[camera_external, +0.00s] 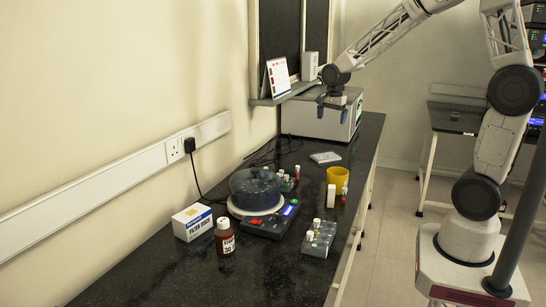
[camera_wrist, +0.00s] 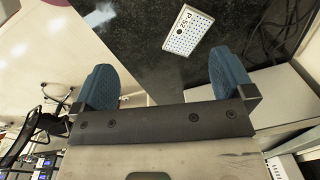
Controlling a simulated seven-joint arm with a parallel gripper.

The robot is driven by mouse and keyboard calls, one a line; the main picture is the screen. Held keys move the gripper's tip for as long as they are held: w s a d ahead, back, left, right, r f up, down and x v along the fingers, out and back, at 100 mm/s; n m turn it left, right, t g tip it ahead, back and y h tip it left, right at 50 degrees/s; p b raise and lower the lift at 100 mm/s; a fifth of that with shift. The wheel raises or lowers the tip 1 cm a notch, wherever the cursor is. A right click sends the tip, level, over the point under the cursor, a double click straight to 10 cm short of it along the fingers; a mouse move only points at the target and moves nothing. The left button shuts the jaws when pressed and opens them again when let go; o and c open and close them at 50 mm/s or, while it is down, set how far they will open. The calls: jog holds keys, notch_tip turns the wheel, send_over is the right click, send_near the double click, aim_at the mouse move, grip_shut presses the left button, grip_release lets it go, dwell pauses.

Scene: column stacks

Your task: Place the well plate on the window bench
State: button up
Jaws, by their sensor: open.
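The well plate (camera_external: 325,157) is a small pale plate lying flat on the black bench (camera_external: 160,278) by the window wall, in front of the grey boxy instrument. In the wrist view the well plate (camera_wrist: 188,30) is white with rows of blue wells and a "P-52" label. My gripper (camera_external: 332,110) is raised above the bench, in front of the instrument, with nothing held. In the wrist view my gripper (camera_wrist: 166,80) has its two blue fingers wide apart, and the plate lies beyond them, apart from both.
The grey instrument (camera_external: 310,119) stands at the bench's far end under the window ledge (camera_external: 284,97), which holds a card and a box. Cables (camera_external: 273,152) lie left of the plate.

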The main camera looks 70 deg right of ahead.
jog(key=s+a+r+n, duration=0.3)
jog(key=s+a+n, duration=0.3)
jog(key=s+a, duration=0.2)
jog(key=s+a+r+n+t, duration=0.1)
jog(key=s+a+r+n, duration=0.2)
jog(key=s+a+n, duration=0.4)
jog(key=s+a+r+n+t, duration=0.1)
jog(key=s+a+r+n, duration=0.2)
jog(key=s+a+n, duration=0.4)
jog(key=s+a, duration=0.2)
jog(key=s, duration=0.3)
jog(key=shift+a+r, duration=0.15)
jog(key=shift+r, duration=0.1)
